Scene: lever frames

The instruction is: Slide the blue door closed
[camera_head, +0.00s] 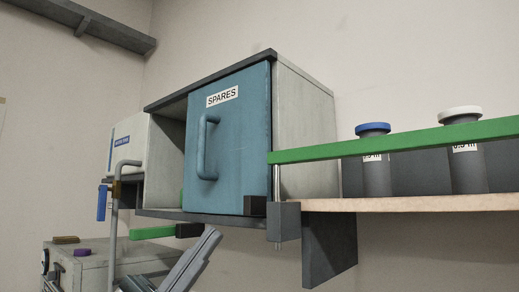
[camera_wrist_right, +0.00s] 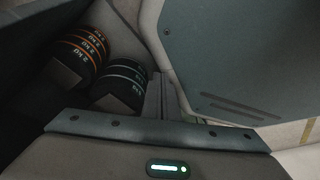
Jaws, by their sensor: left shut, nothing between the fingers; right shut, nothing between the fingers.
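The blue door (camera_head: 238,140) carries a SPARES label and a vertical blue bar handle (camera_head: 203,148). It covers the right part of the grey cabinet's (camera_head: 303,130) front; the left part stands open as a shadowed gap. My left gripper (camera_head: 211,236) is low in the head view, below the cabinet's bottom edge and under the handle, apart from the door. Its grey fingers are shut and empty. My right gripper (camera_wrist_right: 160,82) shows only in the right wrist view, shut and empty; the door is not visible there.
A long green bar (camera_head: 400,140) crosses before two capped jars (camera_head: 376,175) (camera_head: 466,160) on a wooden shelf (camera_head: 410,203). A short green bar (camera_head: 152,232) lies left of my left gripper. Black weights (camera_wrist_right: 85,50) show in the wrist view. A grey box (camera_head: 100,265) stands lower left.

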